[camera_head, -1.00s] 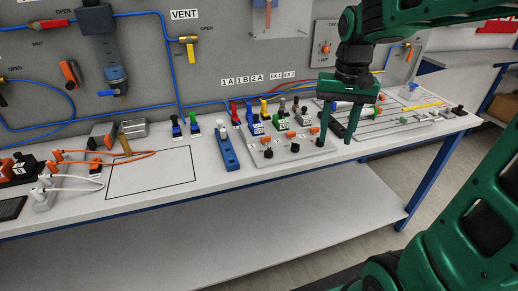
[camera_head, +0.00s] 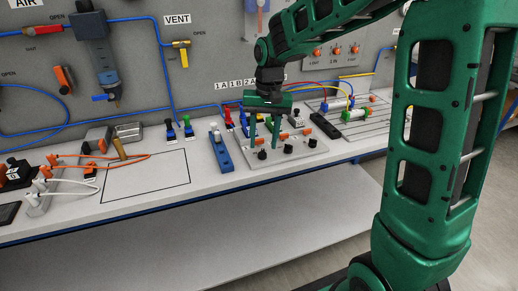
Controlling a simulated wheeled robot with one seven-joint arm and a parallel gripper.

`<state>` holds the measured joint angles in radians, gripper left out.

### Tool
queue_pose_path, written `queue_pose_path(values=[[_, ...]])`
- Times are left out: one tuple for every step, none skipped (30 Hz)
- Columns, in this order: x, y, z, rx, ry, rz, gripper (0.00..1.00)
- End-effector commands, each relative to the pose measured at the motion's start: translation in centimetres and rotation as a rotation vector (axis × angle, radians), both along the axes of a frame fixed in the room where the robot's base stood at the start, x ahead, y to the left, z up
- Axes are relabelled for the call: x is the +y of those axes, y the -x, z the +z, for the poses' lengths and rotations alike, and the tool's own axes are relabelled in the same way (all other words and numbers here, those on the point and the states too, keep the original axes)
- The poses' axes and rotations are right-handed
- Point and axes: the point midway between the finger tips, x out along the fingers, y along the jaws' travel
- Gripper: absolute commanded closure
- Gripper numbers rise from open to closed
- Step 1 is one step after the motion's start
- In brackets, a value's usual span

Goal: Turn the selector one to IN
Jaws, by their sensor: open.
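Three orange selectors sit in a row on the grey wall panel at the upper right. The leftmost, selector one (camera_head: 316,53), has a small label under it that seems to read "1 OUT"; its exact knob angle is too small to tell. My gripper (camera_head: 264,142) points down with its two green fingers apart and nothing between them. It is over the left part of a grey control plate (camera_head: 300,153) on the bench, left of and below selector one. Part of the bench behind the gripper is hidden.
The control plate carries black knobs (camera_head: 288,149) and orange ones. A blue block (camera_head: 222,152) stands left of it, and colored fittings (camera_head: 188,126) behind. A rail plate (camera_head: 370,125) lies right. My arm covers the right side.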

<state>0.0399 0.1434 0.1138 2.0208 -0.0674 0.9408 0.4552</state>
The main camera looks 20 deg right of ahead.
Motion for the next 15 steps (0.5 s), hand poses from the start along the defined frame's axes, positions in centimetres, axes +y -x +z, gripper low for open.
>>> queue_pose_path(values=[[0.1,0.1,-0.8,0.003,0.0,0.0,0.59],[0.1,0.1,-1.2,0.004,0.0,0.0,0.59],[0.1,0.0,-1.7,0.002,0.0,0.0,0.59],[0.1,0.0,-2.0,0.002,0.0,0.0,0.59],[0.1,0.0,-2.3,0.002,0.0,0.0,0.59],[0.1,0.0,-2.6,0.001,0.001,0.0,0.59],[0.1,0.0,-2.8,0.001,0.001,-0.001,0.59],[0.1,0.0,-3.0,0.001,0.001,-0.001,0.59],[0.2,0.0,-3.1,0.001,0.001,-0.001,0.59],[0.2,0.0,-3.2,0.001,0.001,-0.001,0.59],[0.2,0.0,-3.3,0.001,0.001,-0.001,0.59],[0.2,0.0,-3.4,0.001,0.001,-0.001,0.59],[0.2,0.0,-3.4,0.0,0.001,-0.001,0.59],[0.2,0.0,-3.4,0.0,0.001,-0.001,0.59],[0.2,0.0,-3.4,0.0,0.001,-0.001,0.59]])
